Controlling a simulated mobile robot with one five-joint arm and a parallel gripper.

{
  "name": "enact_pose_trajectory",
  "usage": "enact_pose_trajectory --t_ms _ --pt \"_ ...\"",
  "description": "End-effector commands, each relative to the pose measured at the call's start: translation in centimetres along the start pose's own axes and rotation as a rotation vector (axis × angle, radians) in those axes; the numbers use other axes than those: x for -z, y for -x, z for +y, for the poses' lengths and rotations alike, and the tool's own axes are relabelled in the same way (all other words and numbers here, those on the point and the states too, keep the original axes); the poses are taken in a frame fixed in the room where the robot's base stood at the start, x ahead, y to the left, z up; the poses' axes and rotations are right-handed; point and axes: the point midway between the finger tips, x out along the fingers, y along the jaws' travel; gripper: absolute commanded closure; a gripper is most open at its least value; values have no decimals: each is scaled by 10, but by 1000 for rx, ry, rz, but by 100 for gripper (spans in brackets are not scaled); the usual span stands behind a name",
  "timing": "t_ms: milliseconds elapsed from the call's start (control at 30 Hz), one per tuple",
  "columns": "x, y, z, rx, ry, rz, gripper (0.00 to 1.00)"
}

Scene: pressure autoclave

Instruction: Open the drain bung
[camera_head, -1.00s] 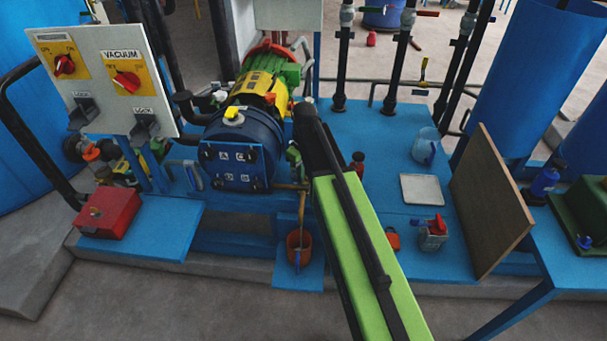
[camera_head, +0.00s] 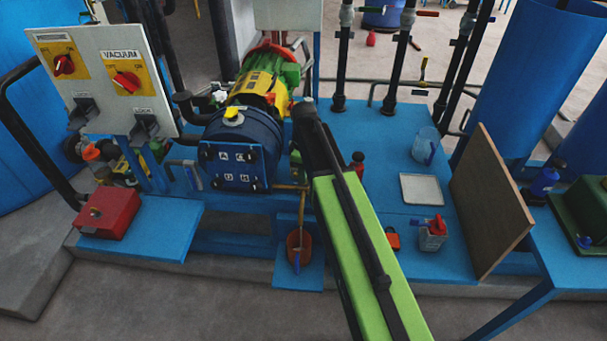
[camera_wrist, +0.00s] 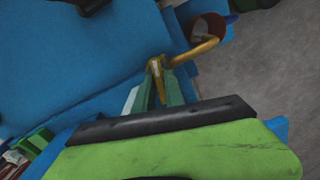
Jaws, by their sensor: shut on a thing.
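A brass drain pipe (camera_head: 302,205) comes out low beside the blue autoclave vessel (camera_head: 232,150) and runs down toward an orange bucket (camera_head: 294,244). In the wrist view the brass pipe (camera_wrist: 198,50) bends over toward the bucket (camera_wrist: 210,27). My gripper (camera_wrist: 157,82) has its greenish fingers closed on a small brass piece (camera_wrist: 155,66) at the pipe's near end, which appears to be the drain bung. The fingers hide part of it, and I cannot tell how far it is turned. In the head view my arm largely hides the gripper.
A control panel (camera_head: 105,80) stands at the left, above a red box (camera_head: 108,213). On the blue bench to the right are a white tray (camera_head: 421,189), a clear jug (camera_head: 426,146) and a small container (camera_head: 432,236).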

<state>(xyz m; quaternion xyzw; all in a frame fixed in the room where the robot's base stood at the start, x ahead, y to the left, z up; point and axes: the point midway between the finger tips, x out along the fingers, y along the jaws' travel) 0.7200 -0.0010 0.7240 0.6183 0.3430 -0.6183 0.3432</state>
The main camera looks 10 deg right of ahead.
Motion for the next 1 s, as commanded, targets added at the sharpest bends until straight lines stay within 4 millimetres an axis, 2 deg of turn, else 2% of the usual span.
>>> enact_pose_trajectory --t_ms 300,333,500,833,1000 --pt "1 0 0 -2 0 1 100" --pt "1 0 0 -2 0 1 83" --pt "1 0 0 -1 0 1 64" --pt "0 2 0 0 0 0 64" --pt "0 20 0 0 0 0 64"
